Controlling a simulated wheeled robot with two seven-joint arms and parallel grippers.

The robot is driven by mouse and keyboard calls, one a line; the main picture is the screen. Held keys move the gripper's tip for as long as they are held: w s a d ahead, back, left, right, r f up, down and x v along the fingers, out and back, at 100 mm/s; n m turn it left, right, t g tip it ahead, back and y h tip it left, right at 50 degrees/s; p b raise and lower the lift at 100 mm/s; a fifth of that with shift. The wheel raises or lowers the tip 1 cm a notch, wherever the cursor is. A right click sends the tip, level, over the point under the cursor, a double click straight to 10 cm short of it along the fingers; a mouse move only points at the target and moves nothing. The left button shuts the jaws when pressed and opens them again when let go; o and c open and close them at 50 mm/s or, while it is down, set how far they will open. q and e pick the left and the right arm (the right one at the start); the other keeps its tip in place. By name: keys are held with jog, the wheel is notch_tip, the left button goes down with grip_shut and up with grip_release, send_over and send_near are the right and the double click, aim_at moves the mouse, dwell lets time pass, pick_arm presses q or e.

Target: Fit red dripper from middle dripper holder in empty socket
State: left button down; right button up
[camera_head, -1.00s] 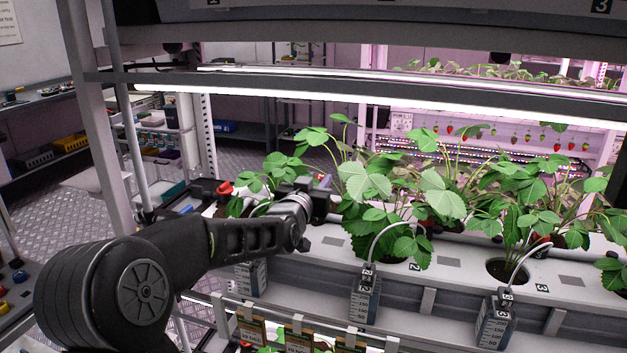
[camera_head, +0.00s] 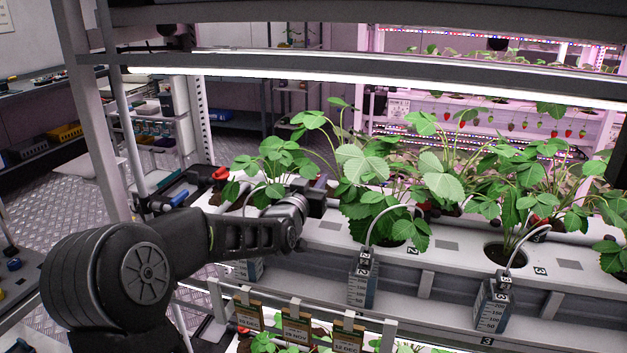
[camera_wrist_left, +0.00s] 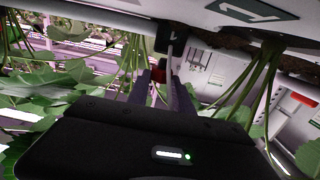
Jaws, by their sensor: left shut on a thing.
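My left gripper (camera_head: 326,192) reaches over the white planting channel (camera_head: 325,228), between the leftmost plant (camera_head: 275,165) and the plant at label 2. In the left wrist view its two fingers (camera_wrist_left: 161,84) are shut on a small red piece, which I take for the red dripper (camera_wrist_left: 158,73). A thin grey stem runs there up to a black block (camera_wrist_left: 168,38) at the channel's edge. In the head view the fingertips and the dripper are hidden by the wrist and leaves. I cannot make out the dripper holder or an empty socket. My right gripper is out of view.
Graduated boxes with bent grey tubes hang on the channel's front, at label 2 (camera_head: 361,290) and label 3 (camera_head: 490,310). Strawberry leaves crowd the gripper. A lamp bar (camera_head: 400,85) crosses above.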

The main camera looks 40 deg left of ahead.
pick_arm(q)
jog(key=shift+f+b, duration=0.2)
jog(key=shift+b, duration=0.85)
dwell(1.1)
jog(key=shift+f+b, duration=0.5)
jog(key=shift+b, duration=0.35)
dwell(0.9)
jog(key=shift+f+b, duration=0.3)
jog(key=shift+b, duration=0.1)
jog(key=c, duration=0.7)
grip_release()
jog(key=shift+r, duration=0.1)
jog(key=shift+o, duration=0.2)
jog(key=shift+r, duration=0.1)
jog(key=shift+r+p, duration=1.2)
jog(key=shift+r, duration=1.75)
